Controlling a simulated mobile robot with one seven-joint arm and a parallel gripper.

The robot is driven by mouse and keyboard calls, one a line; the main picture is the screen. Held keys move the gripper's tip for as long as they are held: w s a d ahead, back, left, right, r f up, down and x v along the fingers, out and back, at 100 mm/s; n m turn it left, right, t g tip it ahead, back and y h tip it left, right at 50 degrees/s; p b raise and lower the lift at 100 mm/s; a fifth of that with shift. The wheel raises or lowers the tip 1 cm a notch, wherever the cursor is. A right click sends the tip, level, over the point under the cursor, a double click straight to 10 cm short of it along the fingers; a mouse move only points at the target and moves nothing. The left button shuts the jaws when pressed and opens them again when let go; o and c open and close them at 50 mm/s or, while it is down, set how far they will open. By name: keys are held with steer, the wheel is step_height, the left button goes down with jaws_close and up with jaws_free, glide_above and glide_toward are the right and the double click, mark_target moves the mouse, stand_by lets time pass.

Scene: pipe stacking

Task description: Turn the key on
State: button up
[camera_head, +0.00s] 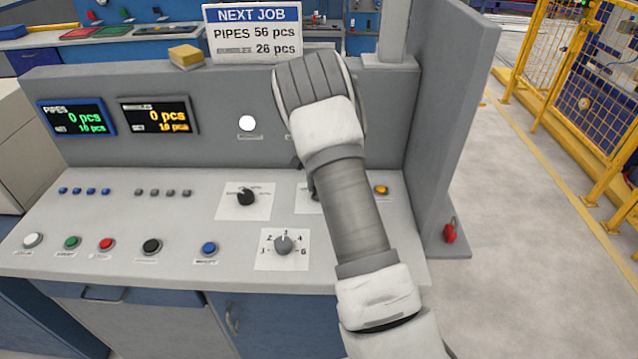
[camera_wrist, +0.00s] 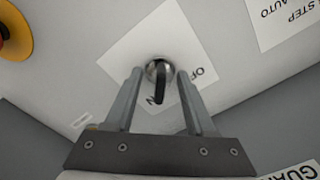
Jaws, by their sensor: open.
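The key switch (camera_wrist: 159,82) shows in the wrist view as a dark key in a round silver lock. It sits on a white label (camera_wrist: 135,53) with "OFF" partly readable to its right and "ON" partly readable below it. My gripper (camera_wrist: 159,74) is open, with one finger on each side of the key. The key is between the fingers and they look apart from it. In the head view my arm hides the key and the gripper's fingers.
A red and yellow button (camera_wrist: 14,32) is at the wrist view's upper left. In the head view, a black selector (camera_head: 246,197), a numbered rotary knob (camera_head: 284,244) and a yellow button (camera_head: 381,189) are near my arm. A vertical panel (camera_head: 455,120) stands right of it.

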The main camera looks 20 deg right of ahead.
stand_by(0.4)
steer(key=shift+r+p, duration=2.1)
steer(key=shift+r, duration=1.45)
steer(key=s+a+r+n+t, duration=0.1)
steer(key=s+a+r+n, duration=0.25)
steer(key=s+r, duration=0.45)
steer(key=s+a+r+n+t, duration=0.2)
steer(key=s+a+r, duration=0.25)
steer(key=r, duration=0.85)
steer(key=s+a+r+n+t, duration=0.1)
steer(key=s+a+n, duration=0.1)
steer(key=s, duration=0.8)
steer(key=s+a+r+n+t, duration=0.1)
steer(key=s+n, duration=0.4)
steer(key=s, duration=0.6)
steer(key=shift+s+a+r+t, duration=0.2)
steer(key=shift+a+r+t, duration=0.1)
steer(key=shift+a+r, duration=0.4)
